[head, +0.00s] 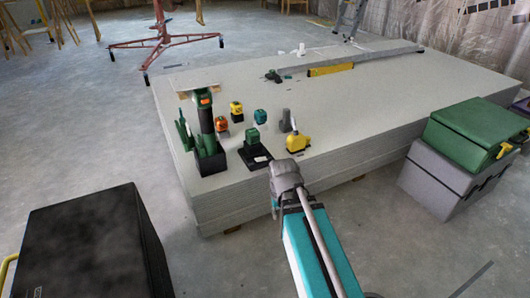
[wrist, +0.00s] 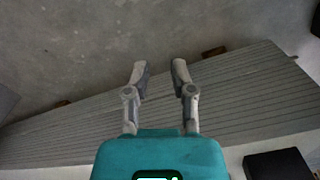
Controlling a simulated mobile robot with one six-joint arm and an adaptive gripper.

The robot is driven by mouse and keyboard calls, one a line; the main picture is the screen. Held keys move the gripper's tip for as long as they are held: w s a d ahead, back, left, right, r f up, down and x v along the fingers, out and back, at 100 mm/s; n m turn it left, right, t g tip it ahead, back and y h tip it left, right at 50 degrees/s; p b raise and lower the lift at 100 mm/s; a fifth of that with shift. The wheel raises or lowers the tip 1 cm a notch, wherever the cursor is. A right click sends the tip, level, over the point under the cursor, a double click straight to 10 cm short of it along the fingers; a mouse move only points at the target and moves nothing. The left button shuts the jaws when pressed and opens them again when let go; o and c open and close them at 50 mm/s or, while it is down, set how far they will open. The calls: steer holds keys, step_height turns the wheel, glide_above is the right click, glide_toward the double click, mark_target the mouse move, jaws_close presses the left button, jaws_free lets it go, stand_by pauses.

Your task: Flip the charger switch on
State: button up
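In the head view a black charger (head: 253,161) with a green battery pack (head: 253,138) on it stands near the front edge of the stack of grey panels (head: 360,105). Its switch is too small to make out. My gripper (wrist: 159,68) shows in the wrist view with its two fingers apart and nothing between them. It is over the layered side of the panel stack (wrist: 230,95) and the floor. A black object shows at the lower right of the wrist view (wrist: 278,165); I cannot tell if it is the charger. My arm's grey wrist is just right of and in front of the charger in the head view.
A green power tool (head: 206,125) in a black holder stands left of the charger. A yellow tape measure (head: 297,143) is to its right. Several small tools stand behind.

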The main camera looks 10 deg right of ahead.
steer(key=w+r+m+p, duration=0.4)
steer(key=w+r+p, duration=0.2)
steer(key=w, duration=0.2)
steer(key=w+d+r+m+y+p, duration=0.1)
steer(key=w+r+m+p, duration=0.3)
steer(key=w+r+p, duration=0.2)
steer(key=w+d+r+m+p, duration=0.1)
steer(key=w+r+m+p, duration=0.4)
steer(key=w, duration=0.5)
steer(key=shift+w+r+y+p, duration=0.15)
steer(key=shift+r+y+p, duration=0.25)
steer(key=shift+r, duration=0.5)
jaws_close()
steer(key=shift+w+d+r+m+p, duration=0.1)
steer(key=shift+w+r+m+p, duration=0.3)
steer(key=shift+w+m, duration=0.15)
steer(key=shift+f, duration=0.1)
